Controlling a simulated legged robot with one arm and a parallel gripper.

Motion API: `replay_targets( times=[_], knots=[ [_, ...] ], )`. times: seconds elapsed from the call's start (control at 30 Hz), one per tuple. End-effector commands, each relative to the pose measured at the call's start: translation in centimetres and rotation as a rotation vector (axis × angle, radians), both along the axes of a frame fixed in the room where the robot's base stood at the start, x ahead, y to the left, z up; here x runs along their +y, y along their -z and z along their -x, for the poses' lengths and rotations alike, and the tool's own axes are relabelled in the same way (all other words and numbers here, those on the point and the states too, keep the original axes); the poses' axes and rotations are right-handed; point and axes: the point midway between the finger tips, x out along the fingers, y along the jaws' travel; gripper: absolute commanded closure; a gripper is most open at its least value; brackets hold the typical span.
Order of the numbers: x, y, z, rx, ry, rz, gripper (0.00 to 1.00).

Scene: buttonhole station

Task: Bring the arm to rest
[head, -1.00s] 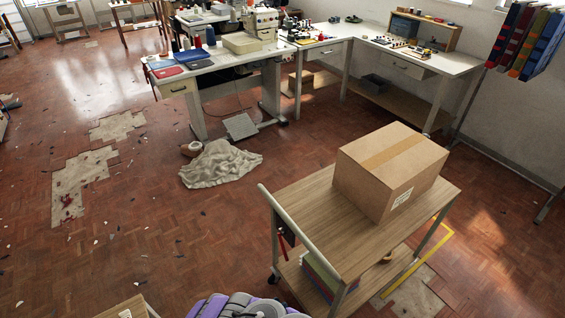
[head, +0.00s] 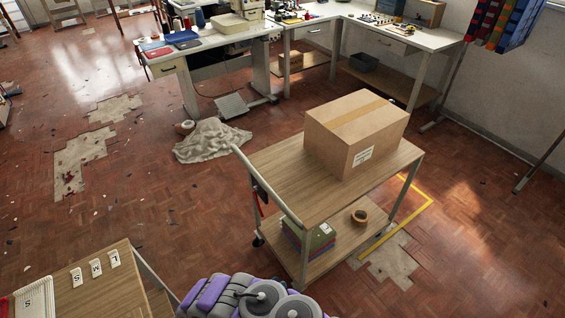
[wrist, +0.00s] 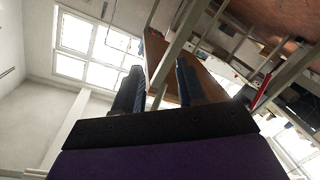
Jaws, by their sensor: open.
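My arm (head: 255,298) shows at the bottom of the head view, purple and grey, folded close to my body. My gripper is not visible in the head view. In the wrist view my gripper (wrist: 160,88) shows as two dark blue fingers, spread apart with nothing held between them. Behind the fingers the wrist view shows a wooden board, metal legs, windows and ceiling, tilted.
A wooden cart (head: 275,185) ahead carries a large cardboard box (head: 357,133). A wooden table (head: 105,290) with S, M, L cards stands at the lower left. A crumpled cloth (head: 211,141) lies on the floor. A sewing table (head: 225,37) stands behind. Floor at left is mostly open.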

Motion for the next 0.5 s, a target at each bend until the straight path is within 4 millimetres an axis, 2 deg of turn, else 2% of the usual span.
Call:
replay_targets(
  times=[0.27, 0.5],
  knots=[
    [-1.4, -3.5, -2.1, 0.034, 0.074, 0.041, 0.60],
    [-4.3, -8.4, -4.4, 0.098, 0.183, 0.075, 0.60]
  ],
)
